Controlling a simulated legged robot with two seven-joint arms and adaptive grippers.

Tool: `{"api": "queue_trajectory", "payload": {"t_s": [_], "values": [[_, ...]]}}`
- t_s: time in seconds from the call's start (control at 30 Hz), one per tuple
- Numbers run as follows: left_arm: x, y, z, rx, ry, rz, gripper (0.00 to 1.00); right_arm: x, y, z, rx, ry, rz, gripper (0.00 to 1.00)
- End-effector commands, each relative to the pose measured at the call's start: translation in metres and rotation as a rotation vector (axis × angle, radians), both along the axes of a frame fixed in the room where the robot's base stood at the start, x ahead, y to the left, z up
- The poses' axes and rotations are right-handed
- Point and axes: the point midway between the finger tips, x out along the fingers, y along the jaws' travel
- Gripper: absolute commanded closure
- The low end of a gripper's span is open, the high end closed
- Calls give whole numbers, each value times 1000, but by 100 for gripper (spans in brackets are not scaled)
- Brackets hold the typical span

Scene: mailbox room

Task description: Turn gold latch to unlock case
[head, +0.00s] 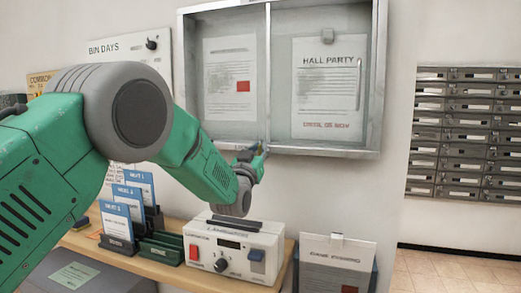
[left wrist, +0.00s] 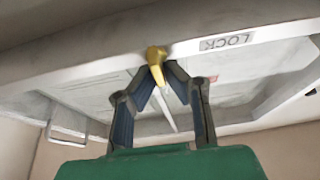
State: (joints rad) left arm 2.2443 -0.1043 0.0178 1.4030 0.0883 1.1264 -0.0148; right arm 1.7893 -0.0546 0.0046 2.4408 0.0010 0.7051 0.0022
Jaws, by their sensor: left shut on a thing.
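The glass-fronted notice case (head: 377,100) hangs on the wall, with paper notices inside, one headed "HALL PARTY". My left gripper (head: 258,150) is at the middle of the case's lower edge in the head view. In the left wrist view the gold latch (left wrist: 156,56) sits on the case frame, beside a "LOCK" label (left wrist: 228,42). The left gripper (left wrist: 158,76) is shut on the latch, its fingertips on either side of it. In the head view the gripper and arm hide most of the latch. My right gripper is not in view.
Grey mailboxes (head: 463,133) are on the right wall. A "BIN DAYS" board (head: 115,50) hangs at the left.

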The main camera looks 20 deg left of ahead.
Motion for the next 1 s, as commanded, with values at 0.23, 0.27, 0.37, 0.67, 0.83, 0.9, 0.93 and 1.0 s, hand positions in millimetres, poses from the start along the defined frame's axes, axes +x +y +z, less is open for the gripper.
{"api": "queue_trajectory", "payload": {"t_s": [0.23,0.27,0.37,0.67,0.83,0.9,0.93,1.0], "values": [[-1,-2,1,-29,-2,-8,100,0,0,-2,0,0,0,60],[-1,-2,1,-39,-2,-7,100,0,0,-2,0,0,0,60],[-1,-2,1,-85,-1,-7,100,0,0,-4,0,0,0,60],[0,1,0,-320,5,-5,100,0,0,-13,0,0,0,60],[-1,3,0,-482,11,-5,100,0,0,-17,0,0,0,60],[0,3,0,-549,13,-5,100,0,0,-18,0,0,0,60],[0,4,-1,-577,14,-5,100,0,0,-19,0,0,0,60],[0,5,-1,-645,16,-4,100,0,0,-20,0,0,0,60]]}}
